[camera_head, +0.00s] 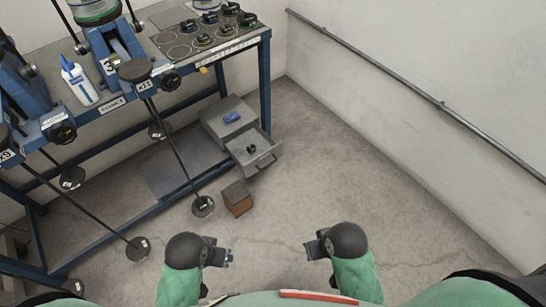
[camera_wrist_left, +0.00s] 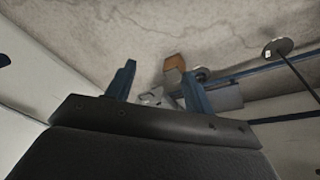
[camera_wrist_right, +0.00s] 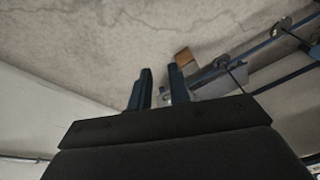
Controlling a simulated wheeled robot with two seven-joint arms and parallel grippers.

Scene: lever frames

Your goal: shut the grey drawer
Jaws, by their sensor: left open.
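The grey drawer (camera_head: 262,146) stands pulled out of a grey metal cabinet (camera_head: 216,112) on the floor, by the right end of the blue bench. Its handle (camera_head: 266,162) faces front right, and a small black object (camera_head: 251,149) lies inside. In the left wrist view, part of the drawer (camera_wrist_left: 151,97) shows between the fingers, far off. My left gripper (camera_head: 231,257) is open and empty, low in the head view and well apart from the drawer. My right gripper (camera_head: 307,250) is empty, its fingers apart with a narrower gap, also away from the drawer.
A brown box (camera_head: 238,198) stands on the floor in front of the drawer, slightly left. The blue bench (camera_head: 265,85) carries machines with long levers ending in black discs (camera_head: 203,206). A blue object (camera_head: 232,117) lies on the cabinet. The floor to the right is clear, up to the wall rail (camera_head: 440,104).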

